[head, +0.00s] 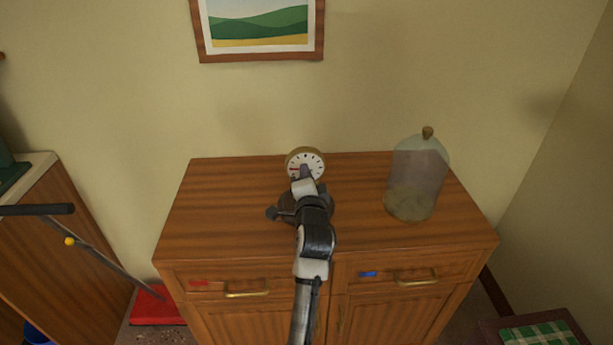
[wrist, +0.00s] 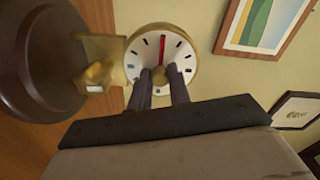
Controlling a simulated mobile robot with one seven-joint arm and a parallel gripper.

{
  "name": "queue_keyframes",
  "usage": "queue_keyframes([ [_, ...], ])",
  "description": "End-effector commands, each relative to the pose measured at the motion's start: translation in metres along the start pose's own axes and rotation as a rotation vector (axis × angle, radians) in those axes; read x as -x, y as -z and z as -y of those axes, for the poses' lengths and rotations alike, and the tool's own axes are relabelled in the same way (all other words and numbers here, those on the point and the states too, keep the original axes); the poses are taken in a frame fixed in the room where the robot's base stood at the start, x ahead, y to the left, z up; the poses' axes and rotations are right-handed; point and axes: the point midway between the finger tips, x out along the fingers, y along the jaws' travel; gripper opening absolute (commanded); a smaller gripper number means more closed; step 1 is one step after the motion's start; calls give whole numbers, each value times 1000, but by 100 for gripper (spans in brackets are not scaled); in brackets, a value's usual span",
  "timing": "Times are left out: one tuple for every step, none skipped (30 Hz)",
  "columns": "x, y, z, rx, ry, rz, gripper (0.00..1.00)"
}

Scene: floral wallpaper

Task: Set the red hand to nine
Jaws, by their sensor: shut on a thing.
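A white-faced dial (head: 305,158) with a brass rim and black marks stands upright on the wooden cabinet, facing me. It also fills the upper middle of the wrist view (wrist: 185,60), which is turned sideways. Its red hand (wrist: 162,46) points up in the wrist view. In the head view a bit of red shows on the left side of the face, the nine side. My gripper (wrist: 160,78) is at the dial's centre, its two fingers shut on the hand's hub, which they mostly hide. My gripper (head: 305,175) covers the lower face in the head view.
The dial's brass support (wrist: 95,75) and round dark base (wrist: 35,65) are close to my fingers. A glass jar with a cork knob (head: 415,180) stands right on the cabinet (head: 220,215). The cabinet top left of the dial is clear. A picture (head: 258,56) hangs behind.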

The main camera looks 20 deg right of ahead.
Motion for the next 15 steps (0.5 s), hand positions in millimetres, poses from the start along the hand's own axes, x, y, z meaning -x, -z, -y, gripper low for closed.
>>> queue_keyframes([
  [0, 0, 0, 0, 1, -1, 0],
  [0, 0, 0, 0, 1, -1, 0],
  [0, 0, 0, 0, 1, -1, 0],
  [0, 0, 0, 0, 1, -1, 0],
  [0, 0, 0, 1, 1, -1, 0],
  [0, 0, 0, 1, 1, -1, 0],
  [0, 0, 0, 1, 1, -1, 0],
  [0, 0, 0, 1, 1, -1, 23],
  [0, 0, 0, 1, 1, -1, 28],
  [0, 0, 0, 1, 1, -1, 32],
  [0, 0, 0, 1, 1, 0, 36],
  [0, 0, 0, 1, 1, 0, 41],
  [0, 0, 0, 1, 1, 0, 41],
  [0, 0, 0, 1, 1, 0, 41],
  [0, 0, 0, 2, 0, 0, 41],
])
